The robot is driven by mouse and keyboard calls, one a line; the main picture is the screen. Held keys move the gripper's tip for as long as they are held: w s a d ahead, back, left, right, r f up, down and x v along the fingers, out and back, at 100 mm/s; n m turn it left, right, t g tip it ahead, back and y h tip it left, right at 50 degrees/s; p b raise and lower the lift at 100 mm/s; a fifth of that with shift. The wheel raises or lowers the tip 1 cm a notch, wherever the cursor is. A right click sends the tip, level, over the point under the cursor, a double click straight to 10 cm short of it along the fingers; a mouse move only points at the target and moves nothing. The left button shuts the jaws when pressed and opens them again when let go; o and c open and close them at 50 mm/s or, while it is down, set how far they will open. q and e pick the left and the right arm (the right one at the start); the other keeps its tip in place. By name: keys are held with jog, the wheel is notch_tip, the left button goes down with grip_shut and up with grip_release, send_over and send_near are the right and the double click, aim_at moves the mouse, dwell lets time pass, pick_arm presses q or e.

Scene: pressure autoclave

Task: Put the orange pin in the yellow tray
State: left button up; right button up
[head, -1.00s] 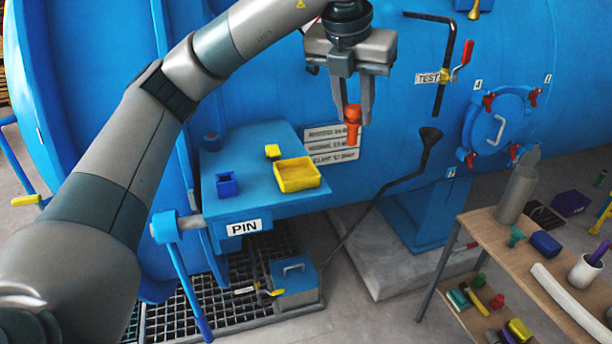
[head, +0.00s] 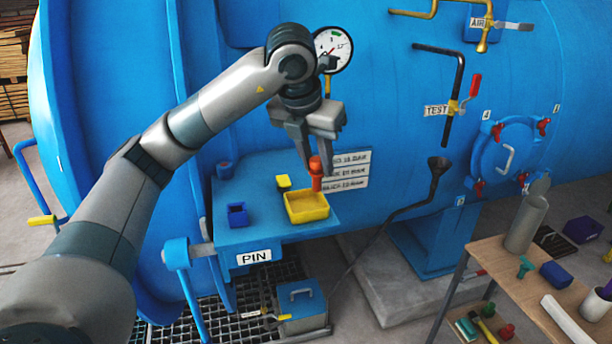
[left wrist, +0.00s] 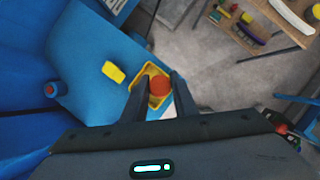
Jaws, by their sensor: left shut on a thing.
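The orange pin (head: 316,174) is held upright between the fingers of my left gripper (head: 318,160), which is shut on its top. In the head view the pin's lower end overlaps the back part of the yellow tray (head: 307,214). The tray sits on the blue shelf marked PIN (head: 254,257). In the left wrist view the pin (left wrist: 160,86) shows between the fingertips with the tray (left wrist: 137,82) below and around it. The exact gap between pin and tray cannot be told. My right gripper is not in view.
A small yellow block (head: 283,182) and a dark blue open box (head: 237,214) stand on the shelf left of the tray. The blue vessel wall (head: 400,120) rises behind, with a gauge (head: 333,50). A wooden table (head: 500,262) with tools is at right.

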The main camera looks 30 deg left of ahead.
pick_arm(q)
jog(key=a, duration=0.1)
jog(key=a+f, duration=0.1)
jog(key=shift+s+a+f+p, duration=0.15)
jog(key=shift+a+f+p, duration=0.1)
jog(key=shift+a+p, duration=0.1)
jog(key=shift+d, duration=0.15)
jog(key=shift+f+p, duration=1.05)
jog(key=shift+f, duration=0.9)
jog(key=shift+f, duration=0.1)
